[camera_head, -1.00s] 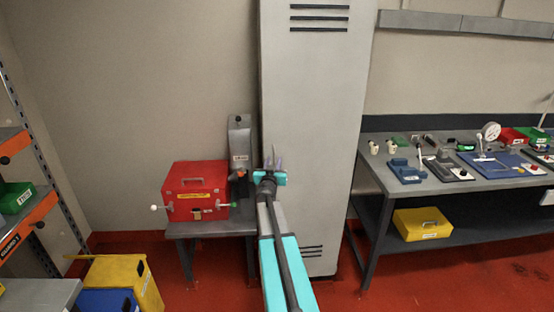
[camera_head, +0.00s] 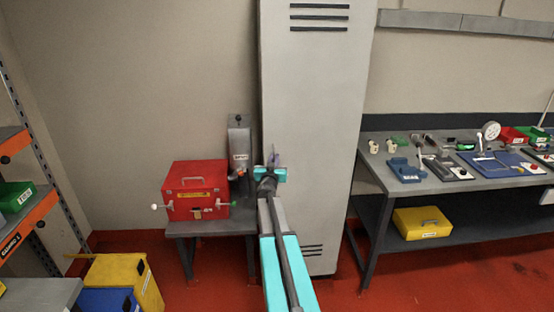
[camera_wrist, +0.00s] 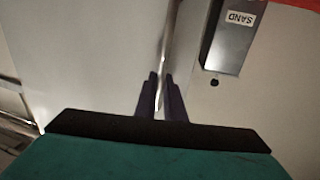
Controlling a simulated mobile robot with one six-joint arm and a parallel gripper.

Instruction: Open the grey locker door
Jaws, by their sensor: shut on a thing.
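The grey locker (camera_head: 315,130) stands tall in the middle of the head view, its door face flat and upright with vent slots at top and bottom. My gripper (camera_head: 272,163) is at the left part of the door, at about mid height. In the wrist view my gripper (camera_wrist: 161,97) has its two dark fingers close together on a thin metal handle bar (camera_wrist: 169,50). The pale door face (camera_wrist: 90,60) fills the left of that view. In the head view my arm and gripper hide the handle. The door looks closed or nearly so; I cannot tell exactly.
A red box (camera_head: 196,190) and a grey device (camera_head: 239,150) stand on a small table left of the locker. A workbench (camera_head: 440,182) with tools is at the right. Yellow (camera_head: 130,275) and blue bins are at lower left. Red floor is clear before the locker.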

